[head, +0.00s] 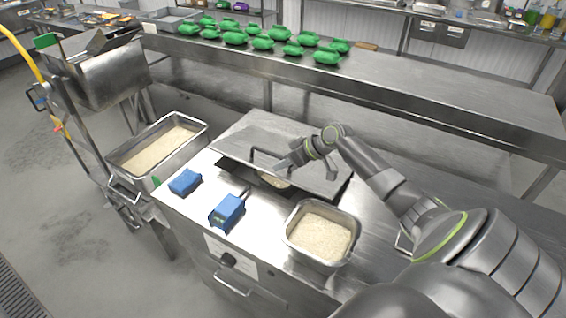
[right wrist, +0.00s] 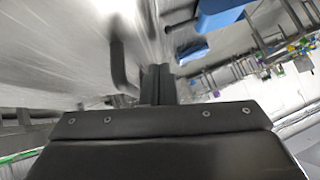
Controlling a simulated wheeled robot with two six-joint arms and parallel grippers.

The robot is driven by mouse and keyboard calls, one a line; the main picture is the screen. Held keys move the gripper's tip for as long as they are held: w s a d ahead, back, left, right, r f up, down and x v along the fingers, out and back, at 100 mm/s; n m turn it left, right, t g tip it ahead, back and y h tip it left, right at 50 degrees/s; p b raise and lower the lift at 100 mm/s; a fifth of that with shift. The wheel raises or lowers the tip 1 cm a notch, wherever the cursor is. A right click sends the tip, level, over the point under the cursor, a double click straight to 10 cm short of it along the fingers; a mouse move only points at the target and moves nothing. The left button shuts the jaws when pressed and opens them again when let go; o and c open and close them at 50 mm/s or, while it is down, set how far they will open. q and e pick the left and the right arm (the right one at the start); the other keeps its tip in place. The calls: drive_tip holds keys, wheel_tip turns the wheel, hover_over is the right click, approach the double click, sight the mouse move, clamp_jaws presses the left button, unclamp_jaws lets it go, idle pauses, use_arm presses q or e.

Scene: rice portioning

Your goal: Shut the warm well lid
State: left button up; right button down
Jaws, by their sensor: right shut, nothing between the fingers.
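The warm well lid (head: 300,138) is a steel plate with a dark bar handle. It lies tilted over the well, its near edge raised above a dark gap where some rice shows. My right gripper (head: 283,164) is shut and empty, at the lid close to the handle (head: 268,163). In the right wrist view my shut fingers (right wrist: 158,85) show beside the dark handle (right wrist: 122,68); whether they touch it I cannot tell. My left gripper is in neither view.
A steel pan of rice (head: 322,236) stands on the counter at the front right. A blue device (head: 227,211) and a blue block (head: 185,182) lie on the counter's left. Another rice pan (head: 158,150) is further left. Green bundles (head: 262,44) line the back shelf.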

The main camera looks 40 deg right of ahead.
drive_tip(key=shift+n+t+h, duration=0.3)
drive_tip(key=shift+n+h, duration=0.2)
drive_tip(key=shift+h, duration=0.4)
drive_tip(key=f+b, duration=0.1)
drive_tip(key=f, duration=0.1)
drive_tip(key=a+f+b, duration=0.1)
drive_tip(key=f, duration=0.2)
drive_tip(key=s+a+f+b, duration=0.1)
drive_tip(key=f, duration=0.2)
drive_tip(key=shift+a+f+b, duration=0.15)
drive_tip(key=shift+f+b, duration=0.05)
drive_tip(key=shift+b, duration=0.2)
drive_tip(key=shift+s+f, duration=0.1)
drive_tip(key=shift+s, duration=0.05)
